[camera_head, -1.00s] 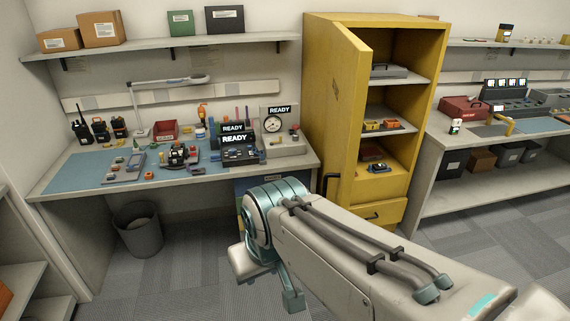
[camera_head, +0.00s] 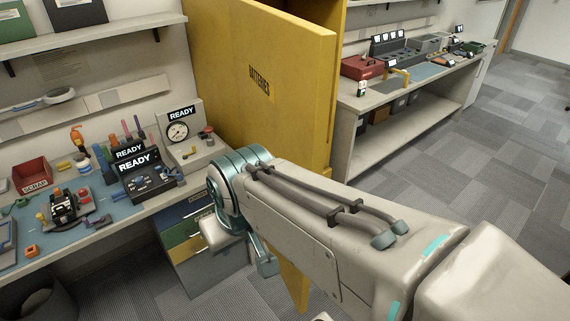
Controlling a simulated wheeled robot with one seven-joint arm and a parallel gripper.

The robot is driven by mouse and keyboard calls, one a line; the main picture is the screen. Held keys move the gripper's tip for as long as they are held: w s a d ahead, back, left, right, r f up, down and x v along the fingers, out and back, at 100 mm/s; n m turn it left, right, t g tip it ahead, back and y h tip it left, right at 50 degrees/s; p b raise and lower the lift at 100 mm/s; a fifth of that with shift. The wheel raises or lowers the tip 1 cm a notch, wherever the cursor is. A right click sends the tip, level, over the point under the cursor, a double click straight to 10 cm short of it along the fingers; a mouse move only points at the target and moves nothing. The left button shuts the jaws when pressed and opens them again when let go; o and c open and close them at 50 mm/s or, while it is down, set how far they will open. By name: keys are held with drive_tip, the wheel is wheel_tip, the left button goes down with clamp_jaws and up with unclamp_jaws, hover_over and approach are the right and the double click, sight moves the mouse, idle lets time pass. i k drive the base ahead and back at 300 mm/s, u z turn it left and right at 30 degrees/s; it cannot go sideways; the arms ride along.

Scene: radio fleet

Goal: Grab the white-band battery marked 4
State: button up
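I cannot make out a white-band battery marked 4 in the head view. The yellow cabinet (camera_head: 230,45) stands in the middle, and its open door (camera_head: 285,100), lettered BATTERIES, faces me. The door hides the cabinet's shelves and whatever lies on them. My arm crosses the lower middle of the view in front of the cabinet, and my gripper at its end does not show.
On the left is a workbench (camera_head: 115,215) with a red SCRAP bin (camera_head: 32,176), a gauge unit (camera_head: 187,133) and READY displays. Drawers (camera_head: 205,255) stand beneath it. A second bench (camera_head: 352,101) runs along the right. The carpet (camera_head: 470,180) at right is clear.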

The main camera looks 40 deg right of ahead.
sight(362, 87)
drive_tip(key=z, duration=0.4)
drive_tip(key=i, duration=0.4)
drive_tip(key=z, duration=0.5)
drive_tip(key=k, duration=1.3)
drive_tip(key=z, duration=0.7)
drive_tip(key=i, duration=0.65)
drive_tip(key=z, duration=0.8)
drive_tip(key=i, duration=0.75)
drive_tip(key=u, duration=0.6)
drive_tip(key=i, duration=1.85)
drive_tip(key=z, duration=0.15)
